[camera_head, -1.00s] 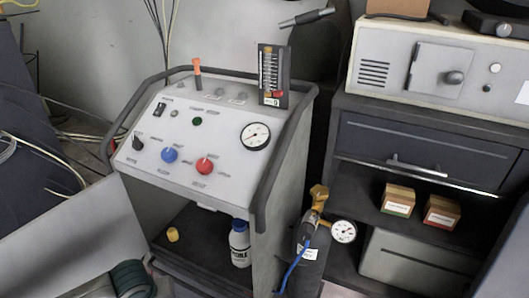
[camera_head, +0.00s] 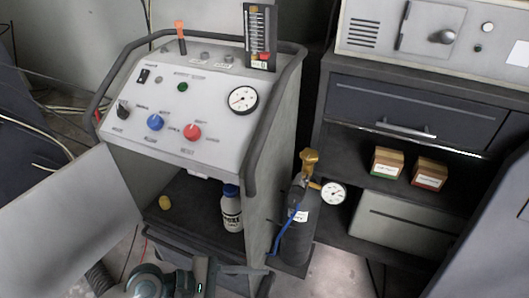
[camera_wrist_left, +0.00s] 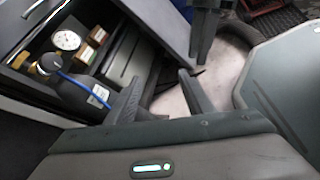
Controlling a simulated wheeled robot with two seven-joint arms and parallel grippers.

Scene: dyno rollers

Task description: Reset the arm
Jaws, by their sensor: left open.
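My left gripper (camera_wrist_left: 160,92) shows in the left wrist view with its two dark fingers apart and nothing between them. Beyond it are pale floor and the dark shelf unit. Part of my left arm (camera_head: 165,281) shows at the bottom of the head view, below the control cart; its fingers cannot be made out clearly there. My right gripper is not identifiable in either view.
A control cart (camera_head: 180,130) with knobs and a gauge stands ahead. A gas cylinder (camera_head: 297,230) with brass valve stands right of it; it also shows in the wrist view (camera_wrist_left: 75,90). A shelf unit (camera_head: 420,118) holds small boxes (camera_head: 387,162).

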